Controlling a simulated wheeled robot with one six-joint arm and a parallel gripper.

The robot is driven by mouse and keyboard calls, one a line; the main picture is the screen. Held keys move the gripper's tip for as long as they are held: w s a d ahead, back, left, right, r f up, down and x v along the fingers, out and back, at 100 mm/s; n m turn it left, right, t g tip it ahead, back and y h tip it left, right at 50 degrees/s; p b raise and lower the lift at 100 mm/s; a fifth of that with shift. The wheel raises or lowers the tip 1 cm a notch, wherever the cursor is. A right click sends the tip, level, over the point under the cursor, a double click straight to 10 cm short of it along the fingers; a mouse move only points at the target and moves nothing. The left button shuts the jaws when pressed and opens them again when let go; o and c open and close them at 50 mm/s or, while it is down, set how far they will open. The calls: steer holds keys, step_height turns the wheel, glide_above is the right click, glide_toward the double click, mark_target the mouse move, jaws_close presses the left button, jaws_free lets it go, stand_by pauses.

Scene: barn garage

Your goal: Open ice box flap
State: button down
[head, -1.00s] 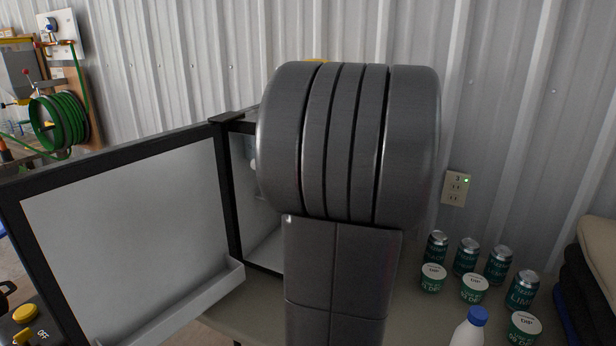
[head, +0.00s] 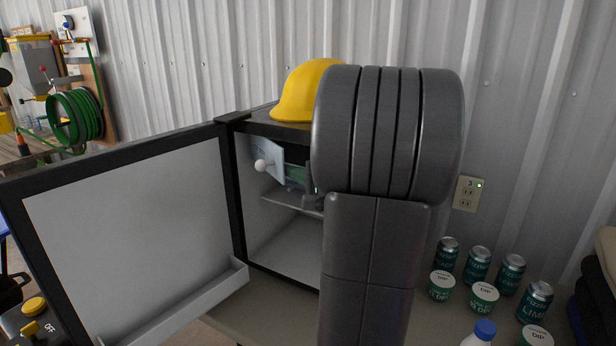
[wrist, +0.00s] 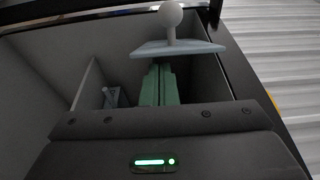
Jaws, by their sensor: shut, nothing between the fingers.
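The ice box flap (head: 268,158) is a pale blue panel with a white round knob (head: 261,166), at the upper left inside the open fridge. It stands swung out at an angle, its knob side facing left. In the wrist view the flap (wrist: 180,48) shows nearly edge-on, with the knob (wrist: 170,14) on its far side. My gripper (wrist: 157,68) has green fingers, shut and empty, at the flap's inner face. They look close to or touching it; contact is unclear. In the head view my gripper (head: 296,176) is partly hidden by my arm, which also covers the fridge's right side.
The fridge door (head: 130,235) stands wide open to the left, with a shelf along its bottom. A yellow hard hat (head: 305,92) sits on top of the fridge. Cans (head: 478,265), dip tubs (head: 484,297) and a blue-capped bottle (head: 482,334) stand on the table at right.

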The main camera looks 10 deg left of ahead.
steer(key=shift+w+a, duration=0.35)
steer(key=shift+a, duration=0.1)
steer(key=s+a+m+t+h+b, duration=0.1)
steer(key=s+a+b, duration=0.2)
steer(key=a+b, duration=0.3)
steer(key=s+a+m+t+h+b, duration=0.2)
steer(key=s+a+b, duration=0.1)
steer(key=a+b, duration=0.2)
steer(key=shift+s+a+b, duration=0.25)
steer(key=shift+a+b, duration=0.15)
steer(key=shift+a, duration=0.55)
